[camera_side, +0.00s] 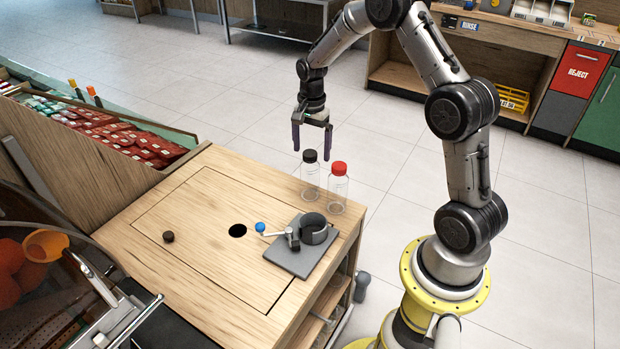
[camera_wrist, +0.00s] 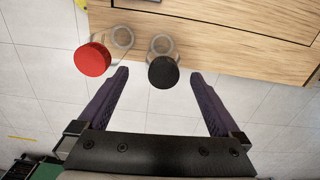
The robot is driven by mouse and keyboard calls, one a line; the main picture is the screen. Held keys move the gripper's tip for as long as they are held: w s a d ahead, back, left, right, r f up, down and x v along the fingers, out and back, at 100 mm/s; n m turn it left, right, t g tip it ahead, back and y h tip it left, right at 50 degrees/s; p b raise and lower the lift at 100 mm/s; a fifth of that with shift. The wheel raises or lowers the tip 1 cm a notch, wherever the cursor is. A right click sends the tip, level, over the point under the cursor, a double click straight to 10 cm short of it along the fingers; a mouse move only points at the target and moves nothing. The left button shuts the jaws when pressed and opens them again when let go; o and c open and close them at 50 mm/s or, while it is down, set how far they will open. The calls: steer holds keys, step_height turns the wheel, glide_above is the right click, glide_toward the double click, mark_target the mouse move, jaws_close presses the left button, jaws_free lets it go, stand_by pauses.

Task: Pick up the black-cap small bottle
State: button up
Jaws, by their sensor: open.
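The black-cap small bottle (camera_side: 310,176) is a clear bottle standing upright near the far right corner of the wooden table. Its black cap (camera_wrist: 163,72) shows in the wrist view ahead of and between my fingertips. My gripper (camera_side: 311,137) points down with its two purple fingers apart and empty. In the side view the fingertips appear just above the black cap. In the wrist view my gripper (camera_wrist: 158,75) has the cap between the lines of its fingers, not touching them.
A red-cap bottle (camera_side: 338,186) stands close beside the black-cap one; its red cap (camera_wrist: 93,59) is near my left finger in the wrist view. A grey clamp plate (camera_side: 297,262) with a blue-knob lever, a round hole (camera_side: 237,230) and a dark disc (camera_side: 168,236) are on the table.

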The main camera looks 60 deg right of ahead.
mark_target(310, 176)
steer(key=shift+w+f, duration=0.2)
steer(key=shift+f, duration=2.6)
jaws_close()
